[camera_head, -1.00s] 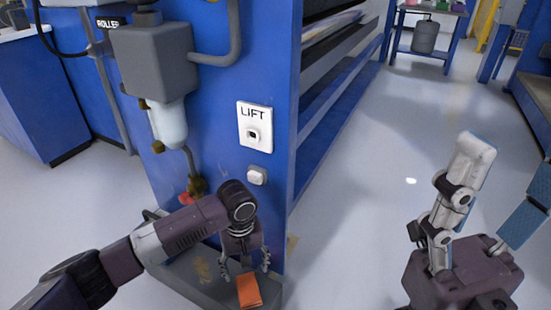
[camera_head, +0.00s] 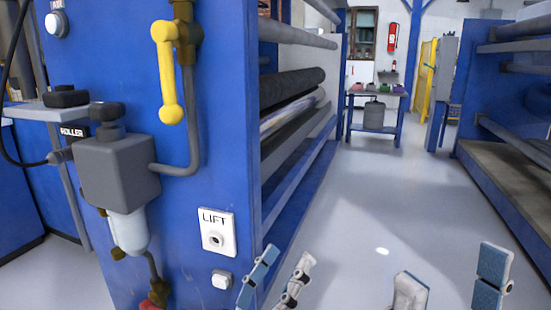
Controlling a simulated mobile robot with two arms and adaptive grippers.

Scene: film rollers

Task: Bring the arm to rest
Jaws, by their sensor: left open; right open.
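My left gripper (camera_head: 287,256) is at the bottom middle, fingers pointing up and apart, with nothing between them. It shows in front of the blue machine frame's lower right edge, to the right of the white LIFT plate (camera_head: 217,232). My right gripper (camera_head: 450,263) is at the bottom right, its fingers wide apart and empty against the pale floor. Only the upper parts of the fingers show for both. The palms and arms are below the picture.
The blue machine panel (camera_head: 226,120) fills the left, with a grey regulator box (camera_head: 118,170) and yellow lever (camera_head: 168,75). A small white button (camera_head: 221,279) is below the plate. Dark rollers (camera_head: 290,85) lie behind. The aisle floor (camera_head: 370,210) is clear.

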